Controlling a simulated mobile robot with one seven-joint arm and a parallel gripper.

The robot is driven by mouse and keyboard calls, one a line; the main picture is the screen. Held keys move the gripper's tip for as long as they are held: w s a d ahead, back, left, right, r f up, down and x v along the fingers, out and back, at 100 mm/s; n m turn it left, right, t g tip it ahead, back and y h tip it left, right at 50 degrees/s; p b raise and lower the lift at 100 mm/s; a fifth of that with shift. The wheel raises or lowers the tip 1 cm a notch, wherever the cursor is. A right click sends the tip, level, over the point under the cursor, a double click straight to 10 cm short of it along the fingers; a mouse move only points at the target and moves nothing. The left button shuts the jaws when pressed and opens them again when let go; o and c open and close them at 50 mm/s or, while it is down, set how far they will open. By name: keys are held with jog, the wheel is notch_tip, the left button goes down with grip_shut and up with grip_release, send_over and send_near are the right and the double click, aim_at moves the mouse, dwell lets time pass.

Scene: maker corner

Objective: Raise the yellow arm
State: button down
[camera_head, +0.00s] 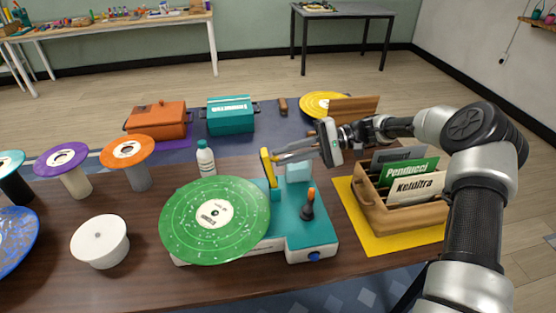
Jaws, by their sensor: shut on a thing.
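The yellow arm (265,165) stands near upright on the teal deck of the record player (305,225). A green record (178,222) lies on the player's left part. My gripper (276,158) reaches in from the right, with its fingers at the upper part of the yellow arm, and is shut on it. The exact contact between the fingertips and the arm is small and partly hidden. A black lever with an orange tip (310,196) stands on the deck in front.
A wooden crate (375,215) with name cards stands on a yellow mat at right. A white bottle (205,160) stands behind the record. Several discs on stands are at left, including an orange one (127,151). A teal box (230,115) and an orange box (158,120) stand behind.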

jog(key=shift+w+d+f+y+b, duration=0.2)
jog(key=shift+d+y+b, duration=0.3)
jog(key=shift+y, duration=0.3)
jog(key=c, duration=1.7)
grip_release()
jog(key=shift+d, duration=0.15)
jog(key=v, duration=0.7)
jog(key=shift+w+d, duration=0.1)
